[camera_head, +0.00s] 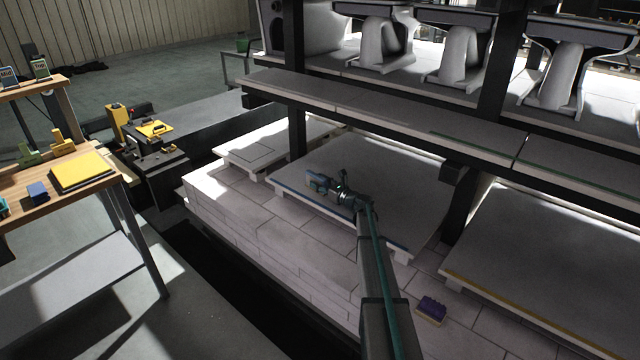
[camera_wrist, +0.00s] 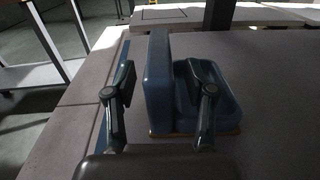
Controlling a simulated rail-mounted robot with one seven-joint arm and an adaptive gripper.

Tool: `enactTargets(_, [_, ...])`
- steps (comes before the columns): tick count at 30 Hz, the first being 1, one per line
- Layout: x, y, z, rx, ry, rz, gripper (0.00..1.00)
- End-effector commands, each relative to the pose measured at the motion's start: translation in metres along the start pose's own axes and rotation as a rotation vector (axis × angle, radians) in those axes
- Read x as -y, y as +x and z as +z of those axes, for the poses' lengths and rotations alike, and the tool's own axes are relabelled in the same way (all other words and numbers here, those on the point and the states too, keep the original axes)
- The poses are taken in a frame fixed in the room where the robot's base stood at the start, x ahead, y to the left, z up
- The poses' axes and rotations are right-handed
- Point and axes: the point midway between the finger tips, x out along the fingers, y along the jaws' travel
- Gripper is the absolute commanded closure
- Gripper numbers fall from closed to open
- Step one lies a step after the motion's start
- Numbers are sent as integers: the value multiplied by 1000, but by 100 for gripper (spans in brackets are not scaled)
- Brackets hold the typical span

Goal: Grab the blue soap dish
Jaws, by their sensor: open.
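The blue soap dish (camera_wrist: 158,95) fills the middle of the wrist view, with a tall upright part and a lower hollow part at its right. My gripper (camera_wrist: 160,77) is open. Its left finger is left of the upright part, with a gap. Its right finger is to the right of that part, over or in the hollow part. I cannot tell whether either finger touches it. In the head view, the blue soap dish (camera_head: 318,182) is small, at the tip of my gripper (camera_head: 335,187), above the pale slab (camera_head: 390,185).
A dark post and the upper shelf (camera_head: 400,112) with white ceramic pieces stand behind my arm. A purple block (camera_head: 432,309) lies on the bricks at the lower right. A wooden table (camera_head: 80,175) at the left bears a yellow pad, a small blue block and other items.

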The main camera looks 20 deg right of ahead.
Motion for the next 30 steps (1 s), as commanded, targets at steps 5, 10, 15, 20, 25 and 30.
enactTargets(5, [1, 26, 0, 0, 0, 0, 46])
enactTargets(10, [0, 29, 0, 0, 0, -1, 46])
enactTargets(15, [0, 28, 0, 0, 0, 0, 56])
enactTargets(20, [0, 28, 0, 0, 0, 0, 82])
enactTargets(25, [0, 28, 0, 0, 0, 0, 100])
enactTargets(30, [0, 28, 1, 1, 0, 0, 100])
